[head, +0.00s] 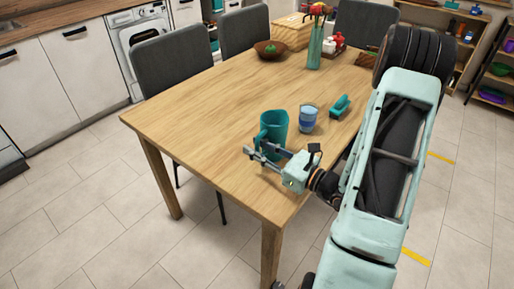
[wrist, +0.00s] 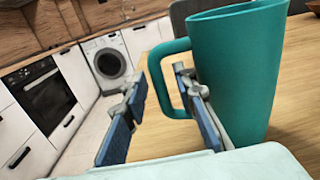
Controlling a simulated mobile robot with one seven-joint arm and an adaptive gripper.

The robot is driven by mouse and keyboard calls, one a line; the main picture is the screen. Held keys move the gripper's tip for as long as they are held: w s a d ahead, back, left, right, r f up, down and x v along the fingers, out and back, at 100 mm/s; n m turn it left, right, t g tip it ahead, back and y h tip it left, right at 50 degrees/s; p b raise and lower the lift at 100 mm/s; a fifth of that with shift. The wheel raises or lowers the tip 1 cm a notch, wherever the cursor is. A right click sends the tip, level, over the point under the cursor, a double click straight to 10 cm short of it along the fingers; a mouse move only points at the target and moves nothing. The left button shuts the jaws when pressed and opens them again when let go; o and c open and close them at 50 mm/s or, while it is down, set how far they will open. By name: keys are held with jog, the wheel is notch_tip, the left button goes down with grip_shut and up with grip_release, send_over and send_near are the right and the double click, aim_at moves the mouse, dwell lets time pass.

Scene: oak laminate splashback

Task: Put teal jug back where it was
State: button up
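The teal jug (head: 278,121) stands upright on the wooden table near its front edge. In the wrist view the jug (wrist: 238,70) fills the right side, with its handle (wrist: 157,72) pointing left. My gripper (head: 254,143) is at the jug's handle side, low near the table. In the wrist view my gripper (wrist: 162,76) has its fingers apart, one on each side of the handle's outer bar. The right finger appears to be inside the handle loop, by the jug's wall. I see no firm grip on the handle.
A blue striped cup (head: 308,119) and a teal object (head: 341,106) stand right of the jug. Farther back are a brown bowl (head: 269,50), a flower vase (head: 315,45) and a wooden box (head: 293,31). Grey chairs (head: 178,72) line the far side. The table's left part is clear.

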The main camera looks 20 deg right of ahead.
jog(key=v, duration=1.2)
jog(key=shift+r, duration=0.1)
